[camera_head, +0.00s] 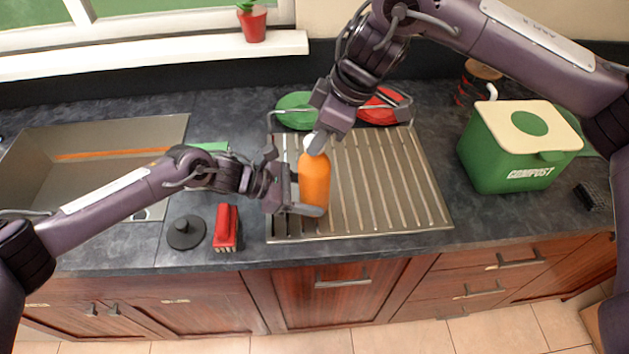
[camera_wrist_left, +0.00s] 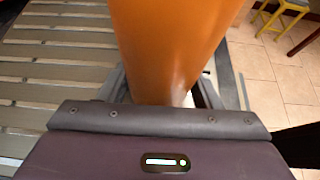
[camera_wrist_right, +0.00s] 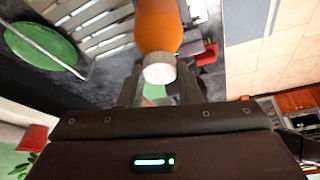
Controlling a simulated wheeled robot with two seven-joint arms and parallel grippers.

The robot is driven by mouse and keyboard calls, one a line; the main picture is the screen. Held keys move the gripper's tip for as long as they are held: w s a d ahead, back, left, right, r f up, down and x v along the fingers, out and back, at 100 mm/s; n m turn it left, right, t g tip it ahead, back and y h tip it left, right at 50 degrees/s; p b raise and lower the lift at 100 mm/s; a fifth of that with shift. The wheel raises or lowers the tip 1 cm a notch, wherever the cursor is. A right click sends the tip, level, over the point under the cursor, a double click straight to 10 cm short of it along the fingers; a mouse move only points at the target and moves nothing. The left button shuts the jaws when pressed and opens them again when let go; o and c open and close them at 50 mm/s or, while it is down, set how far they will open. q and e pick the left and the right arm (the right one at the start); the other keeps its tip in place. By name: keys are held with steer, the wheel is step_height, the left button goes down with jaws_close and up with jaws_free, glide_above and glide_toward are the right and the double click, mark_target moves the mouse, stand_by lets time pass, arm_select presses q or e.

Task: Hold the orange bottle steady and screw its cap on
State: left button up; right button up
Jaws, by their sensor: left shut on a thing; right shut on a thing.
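The orange bottle (camera_head: 314,182) stands upright on the ribbed metal drying rack (camera_head: 385,190). My left gripper (camera_head: 305,208) is shut around its lower body from the left; the orange body (camera_wrist_left: 165,45) fills the upper middle of the left wrist view. The white cap (camera_head: 309,143) sits at the bottle's top. My right gripper (camera_head: 318,140) reaches down from above and is shut on the cap. The right wrist view shows the white cap (camera_wrist_right: 159,68) between the fingers, against the orange bottle (camera_wrist_right: 158,25). Whether the threads are engaged is hidden.
A green plate (camera_head: 296,110) and a red plate (camera_head: 378,108) stand behind the rack. A green compost bin (camera_head: 515,150) is to the right. A red brush (camera_head: 226,228), a dark sink plug (camera_head: 186,233) and the sink (camera_head: 60,180) are to the left.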

steer(key=m+t, duration=0.1)
steer(key=m, duration=0.2)
steer(key=m+t+h, duration=0.1)
steer(key=m, duration=0.2)
steer(key=shift+w+d+h, duration=0.15)
steer(key=shift+h, duration=0.15)
steer(key=m+h, duration=0.1)
steer(key=m, duration=0.2)
steer(key=m+t, duration=0.1)
steer(key=m, duration=0.1)
steer(key=shift+m+h, duration=0.4)
steer(key=o, duration=1)
